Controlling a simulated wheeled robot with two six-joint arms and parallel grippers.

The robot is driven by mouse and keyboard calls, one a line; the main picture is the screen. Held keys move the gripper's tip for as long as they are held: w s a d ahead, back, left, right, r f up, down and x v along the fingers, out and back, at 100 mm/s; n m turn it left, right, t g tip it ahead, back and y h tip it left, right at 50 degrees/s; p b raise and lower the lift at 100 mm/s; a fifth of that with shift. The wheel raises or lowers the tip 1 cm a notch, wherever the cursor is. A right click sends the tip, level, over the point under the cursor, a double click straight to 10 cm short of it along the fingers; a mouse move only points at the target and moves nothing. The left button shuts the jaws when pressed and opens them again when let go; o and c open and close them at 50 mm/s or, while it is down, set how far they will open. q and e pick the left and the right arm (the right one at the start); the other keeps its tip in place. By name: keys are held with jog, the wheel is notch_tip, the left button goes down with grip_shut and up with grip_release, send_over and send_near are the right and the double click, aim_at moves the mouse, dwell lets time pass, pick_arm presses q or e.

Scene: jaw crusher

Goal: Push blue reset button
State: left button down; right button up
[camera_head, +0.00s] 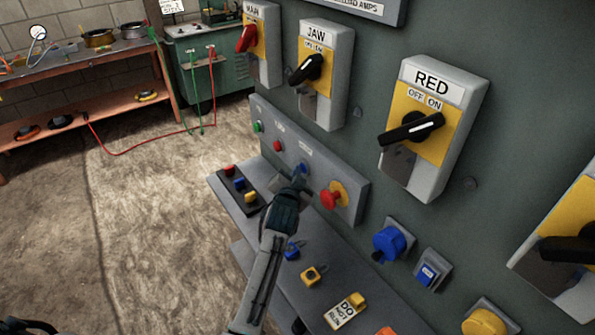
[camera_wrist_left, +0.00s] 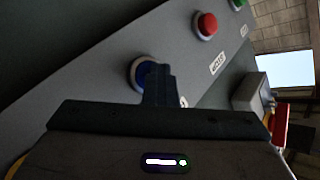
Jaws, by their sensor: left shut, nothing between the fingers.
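The blue reset button (camera_head: 304,168) is on the low grey box on the panel, between a small red button and a red mushroom button with a yellow base. My left gripper (camera_head: 297,180) is shut and empty, with its fingertips right at the blue button. In the left wrist view the shut fingers (camera_wrist_left: 160,88) overlap the blue button (camera_wrist_left: 138,74) and hide its right part. I cannot tell whether they touch it or whether it is pressed in.
The red mushroom button (camera_head: 330,197) is close to the right of my gripper. Rotary switches such as the JAW switch (camera_head: 325,75) stand out above. A small button block (camera_head: 240,188) and padlocks lie on the shelf below. Open floor (camera_head: 150,220) is to the left.

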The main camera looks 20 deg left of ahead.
pick_arm(q)
jog(key=shift+w+r, duration=0.1)
jog(key=shift+r, duration=0.1)
jog(key=shift+f+p, duration=0.1)
jog(key=shift+p, duration=0.25)
jog(key=s+a+p, duration=0.3)
jog(key=s, duration=0.2)
jog(key=shift+a+f, duration=0.15)
jog(key=shift+a, duration=0.15)
dwell(0.4)
